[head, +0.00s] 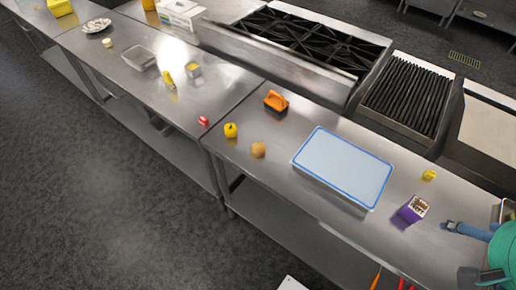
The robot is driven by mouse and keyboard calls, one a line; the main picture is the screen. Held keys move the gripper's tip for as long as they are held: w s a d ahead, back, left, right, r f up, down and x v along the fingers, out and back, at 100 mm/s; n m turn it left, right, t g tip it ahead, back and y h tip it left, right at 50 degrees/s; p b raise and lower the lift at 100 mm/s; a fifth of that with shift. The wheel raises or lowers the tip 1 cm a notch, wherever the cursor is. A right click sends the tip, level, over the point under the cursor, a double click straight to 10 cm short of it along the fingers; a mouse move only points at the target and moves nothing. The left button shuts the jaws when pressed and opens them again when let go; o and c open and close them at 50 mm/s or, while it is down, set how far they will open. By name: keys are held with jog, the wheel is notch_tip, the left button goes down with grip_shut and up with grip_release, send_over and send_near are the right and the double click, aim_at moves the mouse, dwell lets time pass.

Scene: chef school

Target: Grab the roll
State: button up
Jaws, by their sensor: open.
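The roll is most likely the small, round, tan-brown item (258,150) on the steel counter (300,120) in the head view. It lies near the counter's front edge, left of the blue-rimmed board. A yellow pepper-like item (231,130) stands just left of it, with a gap between them. Nothing covers the roll. I cannot make out my gripper in this view.
A teal and blue object (504,251) stands at the right edge. Dark floor (120,200) in front is clear.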

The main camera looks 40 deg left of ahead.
jog(key=shift+w+a+r, duration=0.1)
jog(key=w+a+f+g+y+p, duration=0.1)
jog(key=w+a+g+p, duration=0.1)
jog(key=w+a, duration=0.85)
jog(key=w+a+g+p, duration=0.1)
jog(key=w+a, duration=0.7)
jog(key=a, duration=0.6)
jog(key=n+g+h+p, duration=0.1)
jog(key=g+p, duration=0.2)
send_over(258, 146)
notch_tip(258, 146, down, 21)
jog(key=shift+s+a, duration=0.1)
jog(key=shift+f+b, duration=0.45)
jog(key=shift+f, duration=3.8)
